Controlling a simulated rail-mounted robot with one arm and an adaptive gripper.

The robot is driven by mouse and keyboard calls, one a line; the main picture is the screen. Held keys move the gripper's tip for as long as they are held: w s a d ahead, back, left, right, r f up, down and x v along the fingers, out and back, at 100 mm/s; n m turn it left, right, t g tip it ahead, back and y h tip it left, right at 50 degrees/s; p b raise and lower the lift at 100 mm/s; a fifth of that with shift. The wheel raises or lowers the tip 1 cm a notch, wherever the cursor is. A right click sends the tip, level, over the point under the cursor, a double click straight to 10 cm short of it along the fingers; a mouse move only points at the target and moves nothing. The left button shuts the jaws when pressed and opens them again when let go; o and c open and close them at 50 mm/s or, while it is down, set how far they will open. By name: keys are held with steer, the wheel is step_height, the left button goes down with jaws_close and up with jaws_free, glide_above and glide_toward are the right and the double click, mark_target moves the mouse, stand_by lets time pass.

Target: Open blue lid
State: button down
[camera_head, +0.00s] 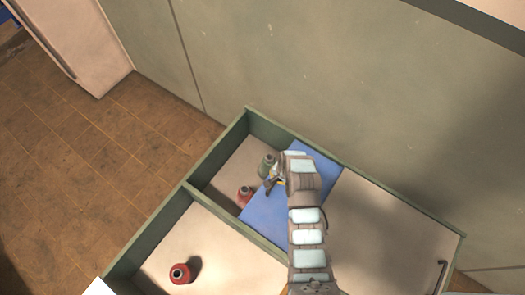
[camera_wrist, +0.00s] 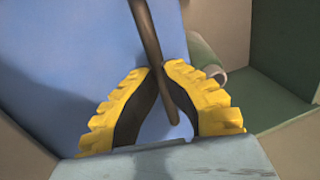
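The blue lid (camera_head: 264,215) lies across part of the far compartment of a green-walled box, beside a beige panel, in the head view. It fills much of the wrist view (camera_wrist: 60,60). My gripper (camera_head: 273,184) is over the lid's left edge. In the wrist view its yellow fingers (camera_wrist: 160,68) close from both sides on a dark bar handle (camera_wrist: 147,35), which runs between the fingertips. How the handle joins the lid is hidden. My arm covers the lid's right part in the head view.
A green can (camera_head: 266,165) and a red can (camera_head: 244,196) stand in the uncovered part of the compartment, close to the lid. Another red can (camera_head: 180,273) is in the near compartment. The beige panel (camera_head: 385,235) has its own dark handle (camera_head: 442,275). A wall rises behind.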

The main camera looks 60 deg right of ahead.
steer(key=s+p, duration=0.1)
steer(key=s, duration=0.2)
steer(key=s+p, duration=0.1)
steer(key=s, duration=0.3)
steer(key=s+p, duration=0.1)
steer(key=s, duration=0.3)
steer(key=shift+s+a+f+p, duration=0.15)
steer(key=shift+s+a+p, duration=0.15)
steer(key=shift+a, duration=0.1)
steer(key=shift+w, duration=0.1)
steer(key=c, duration=1.1)
jaws_free()
steer(key=shift+d, duration=0.1)
steer(key=shift+r, duration=0.3)
steer(key=shift+s+r, duration=0.4)
steer(key=shift+r, duration=1.5)
steer(key=shift+s+r, duration=0.4)
steer(key=shift+r, duration=1.45)
steer(key=shift+s+r, duration=0.4)
steer(key=shift+r, duration=1.5)
